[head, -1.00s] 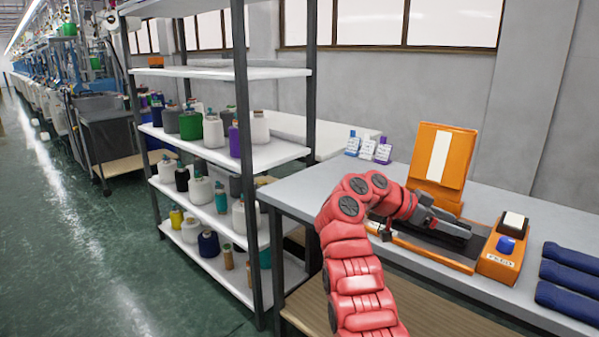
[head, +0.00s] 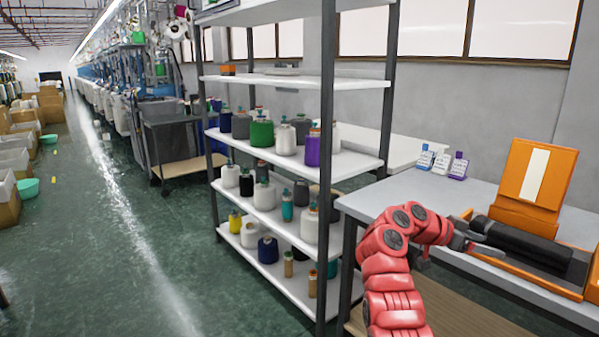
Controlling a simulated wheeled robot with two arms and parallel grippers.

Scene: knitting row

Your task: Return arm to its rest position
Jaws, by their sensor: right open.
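My right arm (head: 390,262) is red and segmented. It rises from the bottom of the head view and bends right over the near edge of the grey table. My right gripper (head: 474,241) is open, at the left end of an orange machine (head: 534,185) with an upright back panel. A dark roll-shaped part (head: 528,246) lies in the machine's bed, just right of the gripper. I see nothing held between the fingers, though the far side is partly hidden. My left gripper is out of view.
A metal shelf rack (head: 345,168) with yarn cones stands close to the arm's left. The green floor aisle (head: 105,240) on the left is open, with boxes at its far left.

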